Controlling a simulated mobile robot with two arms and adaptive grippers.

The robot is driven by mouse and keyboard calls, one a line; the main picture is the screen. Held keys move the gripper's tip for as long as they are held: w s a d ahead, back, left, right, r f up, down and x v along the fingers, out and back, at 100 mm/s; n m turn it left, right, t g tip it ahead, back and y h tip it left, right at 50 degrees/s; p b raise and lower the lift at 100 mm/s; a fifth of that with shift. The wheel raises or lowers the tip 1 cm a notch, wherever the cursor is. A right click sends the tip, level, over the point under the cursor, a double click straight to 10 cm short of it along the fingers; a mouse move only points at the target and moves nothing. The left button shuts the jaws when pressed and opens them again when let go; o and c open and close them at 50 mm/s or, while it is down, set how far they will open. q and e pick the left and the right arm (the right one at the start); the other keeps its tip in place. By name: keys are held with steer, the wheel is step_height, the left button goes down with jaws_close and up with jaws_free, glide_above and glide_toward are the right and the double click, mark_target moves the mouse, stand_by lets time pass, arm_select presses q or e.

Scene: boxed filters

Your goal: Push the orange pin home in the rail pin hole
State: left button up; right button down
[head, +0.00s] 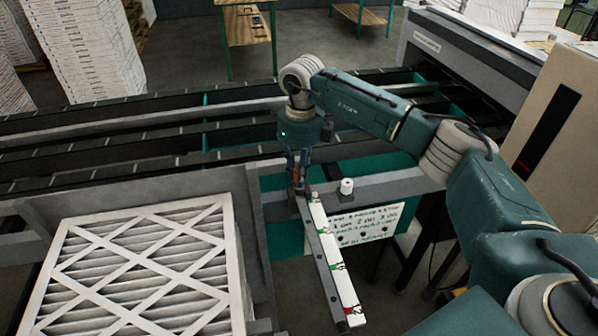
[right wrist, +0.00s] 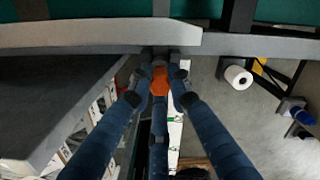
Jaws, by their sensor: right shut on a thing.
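The orange pin (right wrist: 160,81) shows in the right wrist view between the fingertips of my right gripper (right wrist: 159,72). The gripper is shut on it, at the edge of the grey rail (right wrist: 100,36). The rail pin hole is hidden by the fingers, so I cannot tell how deep the pin sits. My left gripper is not in view.
A white bar with red and green marks (head: 331,262) runs from the rail towards me. A boxed filter (head: 140,270) lies at left. A lettered sign (head: 365,224) hangs below the rail.

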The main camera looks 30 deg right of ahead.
steer(key=shift+f+b, duration=0.3)
steer(key=shift+f, duration=0.2)
steer(key=c, duration=1.5)
jaws_free()
steer(key=shift+c, duration=0.2)
steer(key=shift+r, duration=0.1)
step_height(320, 180, up, 12)
steer(key=shift+s, duration=0.35)
